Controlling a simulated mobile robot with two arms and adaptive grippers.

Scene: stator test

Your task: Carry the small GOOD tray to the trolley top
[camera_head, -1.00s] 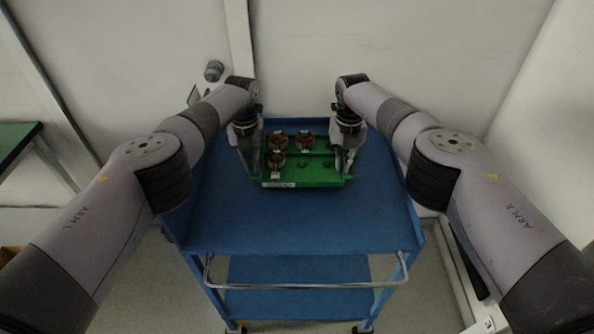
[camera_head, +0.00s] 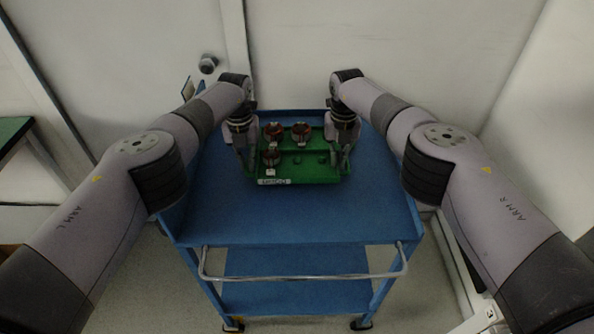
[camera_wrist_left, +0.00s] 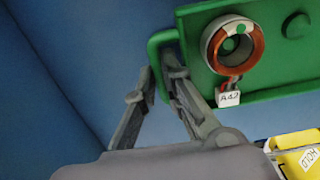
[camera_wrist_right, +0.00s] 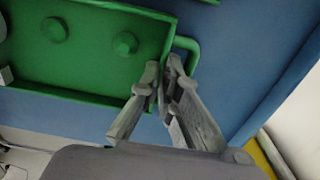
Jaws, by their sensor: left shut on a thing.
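The small green GOOD tray (camera_head: 310,172) is at the far half of the blue trolley top (camera_head: 295,218). It looks level, with its white label facing me. I cannot tell whether it touches the top or hangs just above it. Several copper-wound stators (camera_head: 300,134) sit in its left and back pockets; one shows in the left wrist view (camera_wrist_left: 257,48). My left gripper (camera_head: 247,168) is shut on the tray's left handle (camera_wrist_left: 155,42). My right gripper (camera_head: 341,163) is at the right handle (camera_wrist_right: 188,45), its fingers closed around it.
The trolley has a raised back rim, a front push handle (camera_head: 300,278) and a lower shelf (camera_head: 297,297). The top in front of the tray is clear. A wall stands close behind. A yellow HOLD-labelled thing (camera_wrist_left: 300,160) shows in the left wrist view. A green-topped table (camera_head: 12,132) is at left.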

